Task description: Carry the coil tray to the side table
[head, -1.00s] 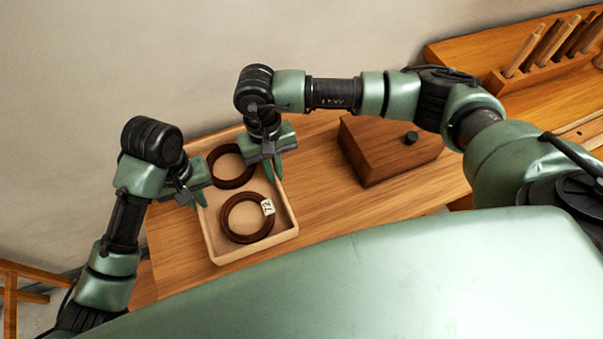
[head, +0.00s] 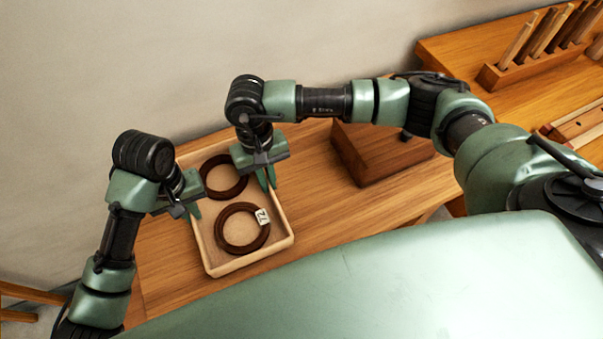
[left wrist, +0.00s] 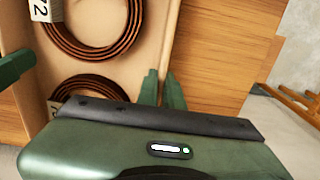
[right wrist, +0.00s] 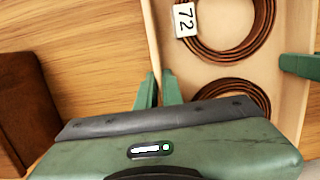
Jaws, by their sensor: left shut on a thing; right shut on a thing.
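The coil tray (head: 254,259) is a pale, shallow wooden box at the left of the head view, over a wooden tabletop (head: 318,205). Whether it touches the top I cannot tell. Two dark brown coils lie flat in it, a nearer one (head: 223,229) with a white "72" tag (head: 262,216) and a farther one (head: 209,187). My left gripper (head: 193,211) is shut on the tray's left wall; its fingers straddle the wall in the left wrist view (left wrist: 161,90). My right gripper (head: 267,178) is shut on the right wall, also seen in the right wrist view (right wrist: 159,90).
A dark brown wooden box (head: 385,156) sits on the tabletop right of the tray. Another wooden surface at upper right holds a rack (head: 525,68) of wooden-handled tools. Bare tabletop lies between tray and box. A plain wall (head: 100,70) stands behind.

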